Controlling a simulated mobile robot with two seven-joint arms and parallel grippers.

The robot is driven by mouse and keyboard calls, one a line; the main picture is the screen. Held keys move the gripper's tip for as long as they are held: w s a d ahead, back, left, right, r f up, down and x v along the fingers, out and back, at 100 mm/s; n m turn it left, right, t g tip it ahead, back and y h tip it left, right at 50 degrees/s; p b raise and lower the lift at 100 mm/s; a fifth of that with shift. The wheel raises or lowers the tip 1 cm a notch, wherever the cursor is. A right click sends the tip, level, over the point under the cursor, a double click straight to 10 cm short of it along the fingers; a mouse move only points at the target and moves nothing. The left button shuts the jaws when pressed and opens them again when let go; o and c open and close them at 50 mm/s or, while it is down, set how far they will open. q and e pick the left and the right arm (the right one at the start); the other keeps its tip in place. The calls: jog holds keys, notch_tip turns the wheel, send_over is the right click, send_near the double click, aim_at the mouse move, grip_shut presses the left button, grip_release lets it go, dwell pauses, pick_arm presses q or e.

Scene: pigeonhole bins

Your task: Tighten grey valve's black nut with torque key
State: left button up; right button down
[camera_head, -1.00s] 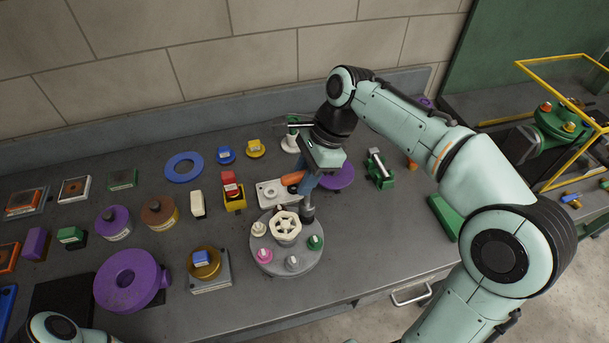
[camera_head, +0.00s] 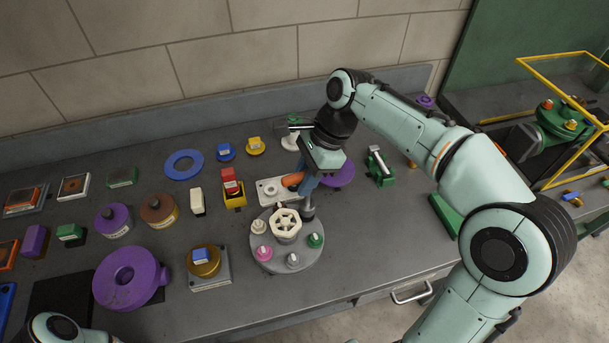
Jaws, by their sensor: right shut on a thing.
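The grey valve (camera_head: 272,262) is a round grey disc on the bench with a cream handwheel (camera_head: 285,222) in its middle. Around the wheel stand a white nut (camera_head: 259,227), a pink nut (camera_head: 263,253), a grey nut (camera_head: 292,260) and a green nut (camera_head: 316,240). My right gripper (camera_head: 308,181) points down behind the wheel and is shut on the torque key (camera_head: 292,180), which has an orange handle. The key's lower end (camera_head: 307,212) reaches the valve's back right edge. The black nut cannot be made out there. My left gripper is out of view.
A white plate (camera_head: 268,190) lies behind the valve, with a purple disc (camera_head: 338,174) to its right. A yellow box with a red block (camera_head: 232,190) stands left. A green holder (camera_head: 380,172) stands right. Bench in front of the valve is clear.

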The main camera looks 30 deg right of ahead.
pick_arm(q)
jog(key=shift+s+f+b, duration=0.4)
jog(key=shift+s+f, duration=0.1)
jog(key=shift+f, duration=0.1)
pick_arm(e)
jog(key=shift+f, duration=1.05)
jog(key=c, duration=0.9)
grip_release()
jog(key=shift+r+p, duration=0.75)
jog(key=shift+r, duration=0.45)
jog(key=shift+w+r, duration=0.1)
jog(key=shift+r, duration=0.05)
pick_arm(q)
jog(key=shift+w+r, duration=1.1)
